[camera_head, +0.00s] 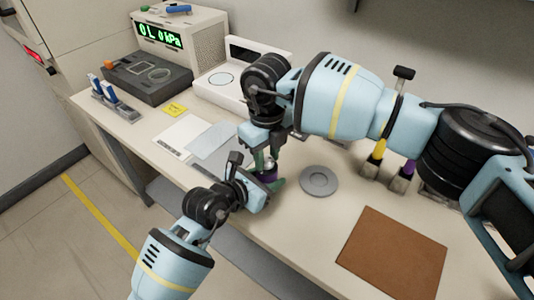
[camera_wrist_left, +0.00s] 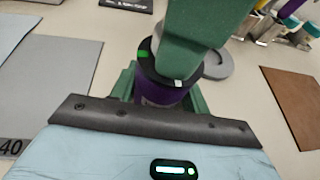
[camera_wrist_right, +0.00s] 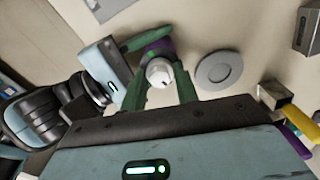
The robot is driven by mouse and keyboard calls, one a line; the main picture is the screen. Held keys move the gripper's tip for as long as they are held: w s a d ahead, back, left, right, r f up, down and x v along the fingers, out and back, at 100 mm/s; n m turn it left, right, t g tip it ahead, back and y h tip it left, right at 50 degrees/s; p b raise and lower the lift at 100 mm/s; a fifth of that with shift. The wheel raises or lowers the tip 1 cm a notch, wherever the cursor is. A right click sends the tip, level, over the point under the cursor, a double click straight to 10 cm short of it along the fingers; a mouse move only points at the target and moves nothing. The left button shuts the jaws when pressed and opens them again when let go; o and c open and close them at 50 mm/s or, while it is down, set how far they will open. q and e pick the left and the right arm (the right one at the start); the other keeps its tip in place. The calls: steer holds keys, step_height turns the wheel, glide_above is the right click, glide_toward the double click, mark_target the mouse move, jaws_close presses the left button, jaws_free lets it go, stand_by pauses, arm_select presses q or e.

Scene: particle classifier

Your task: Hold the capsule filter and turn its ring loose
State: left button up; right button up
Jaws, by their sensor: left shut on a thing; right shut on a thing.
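The capsule filter, a short upright purple cylinder (camera_wrist_left: 165,92), stands on the bench between my grippers. A dark ring (camera_wrist_left: 150,68) with a green mark and a white mark sits at its top. The left gripper (camera_head: 267,186) comes in low from the side and is shut on the purple body. The right gripper (camera_head: 266,160) reaches down from above and is shut around the top of the filter, at the ring. In the right wrist view a pale knob (camera_wrist_right: 160,73) shows between its fingers. The fingers hide much of the ring and body.
A grey round disc (camera_head: 319,180) lies just right of the filter. A brown mat (camera_head: 393,252) is farther right. Purple and yellow handled tools (camera_head: 400,175) stand in holders behind. A white sheet (camera_head: 182,137) and a grey plate (camera_head: 211,140) lie left. A pressure display (camera_head: 160,36) reads near zero.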

mark_target(267, 158)
steer(key=n, duration=0.5)
steer(key=shift+f+n, duration=0.15)
steer(key=shift+n, duration=0.15)
steer(key=shift+s+f+n, duration=0.1)
steer(key=shift+n, duration=2)
steer(key=o, duration=1)
steer(key=shift+r, duration=0.2)
step_height(267, 158, up, 12)
arm_select(q)
steer(key=o, duration=1.6)
steer(key=shift+c, duration=0.2)
arm_select(e)
steer(key=shift+f, duration=0.1)
